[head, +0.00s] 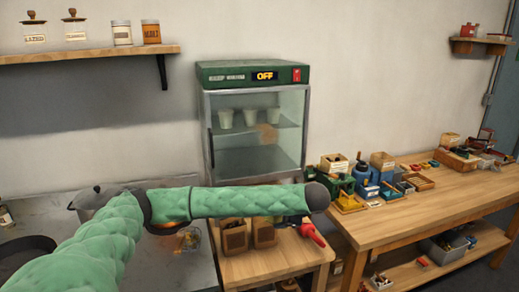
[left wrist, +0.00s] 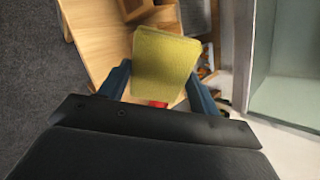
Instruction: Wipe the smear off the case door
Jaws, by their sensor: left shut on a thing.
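The case (head: 250,75) is a glass-fronted cabinet with a green top and a lit "OFF" display, at the centre of the head view. Its glass door (head: 285,105) looks shut. A tan-brown smear (head: 267,132) shows on the door's middle right. My left gripper (left wrist: 160,80) is shut on a yellow-green sponge (left wrist: 165,62), with a red part at its base, in the left wrist view. In the head view my green-sleeved left arm crosses below the case, and the sponge is not clearly seen there. The sponge is apart from the glass. My right gripper is not in view.
White cups (head: 226,118) stand inside the case. Small wooden boxes (head: 235,236) sit on the bench below it. A long wooden table (head: 420,215) at right holds several boxes and tools. A pan (head: 25,250) is at left. A wall shelf (head: 90,54) holds jars.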

